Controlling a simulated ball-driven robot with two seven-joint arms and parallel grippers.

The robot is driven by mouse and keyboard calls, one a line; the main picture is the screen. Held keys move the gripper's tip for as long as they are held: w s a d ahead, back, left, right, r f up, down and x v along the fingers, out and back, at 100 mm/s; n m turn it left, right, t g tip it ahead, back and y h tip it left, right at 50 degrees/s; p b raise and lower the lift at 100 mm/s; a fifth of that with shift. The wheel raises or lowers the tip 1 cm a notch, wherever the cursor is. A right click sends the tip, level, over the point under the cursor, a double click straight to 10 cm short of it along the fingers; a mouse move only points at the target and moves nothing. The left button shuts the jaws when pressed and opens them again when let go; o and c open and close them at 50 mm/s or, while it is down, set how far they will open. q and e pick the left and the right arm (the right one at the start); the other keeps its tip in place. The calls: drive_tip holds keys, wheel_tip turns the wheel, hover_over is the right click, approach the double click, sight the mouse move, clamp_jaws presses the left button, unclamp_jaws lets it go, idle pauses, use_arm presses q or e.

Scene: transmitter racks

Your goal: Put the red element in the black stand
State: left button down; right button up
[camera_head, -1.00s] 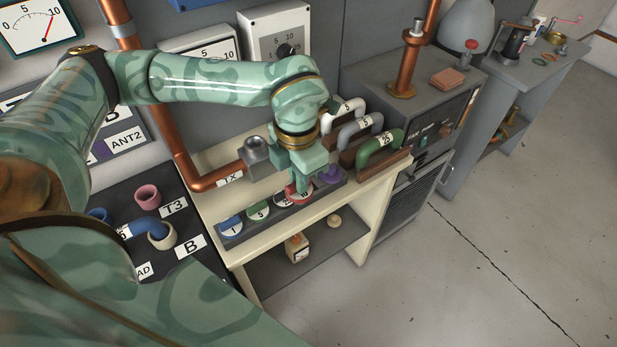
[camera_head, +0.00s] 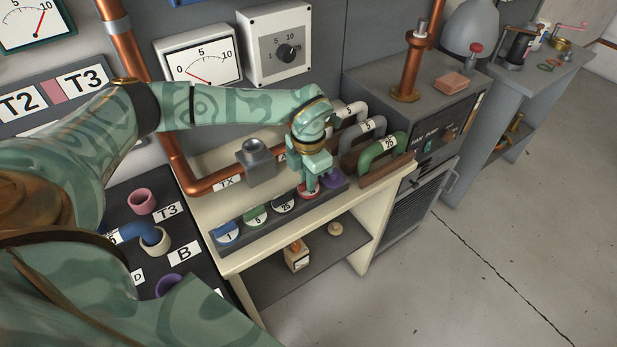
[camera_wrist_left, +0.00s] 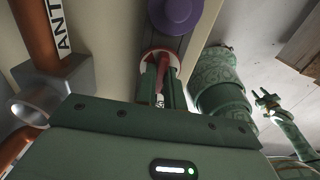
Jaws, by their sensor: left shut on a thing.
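The red element (camera_head: 308,190) is in the row on the dark stand (camera_head: 268,230), between the black 25 element (camera_head: 284,203) and the purple element (camera_head: 331,178). My left gripper (camera_head: 310,186) points down and is shut on the red element. In the left wrist view the red element's rim and handle (camera_wrist_left: 160,72) show between the fingers, close to the purple element (camera_wrist_left: 176,12). Whether the red element is fully seated is hidden by the fingers.
A blue element (camera_head: 227,234) and a green element (camera_head: 255,215) fill the stand's left end. A grey block (camera_head: 256,162) on the copper pipe stands behind. White, grey and green handles (camera_head: 385,148) stand to the right. The cream table's front edge is near.

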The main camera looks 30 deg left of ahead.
use_arm(q)
drive_tip(key=shift+s, duration=0.1)
drive_tip(key=shift+f, duration=0.45)
drive_tip(key=c, duration=1.5)
unclamp_jaws()
drive_tip(key=shift+r, duration=0.25)
wheel_tip(320, 180, up, 12)
drive_tip(key=p, duration=0.2)
drive_tip(key=shift+r, duration=0.25)
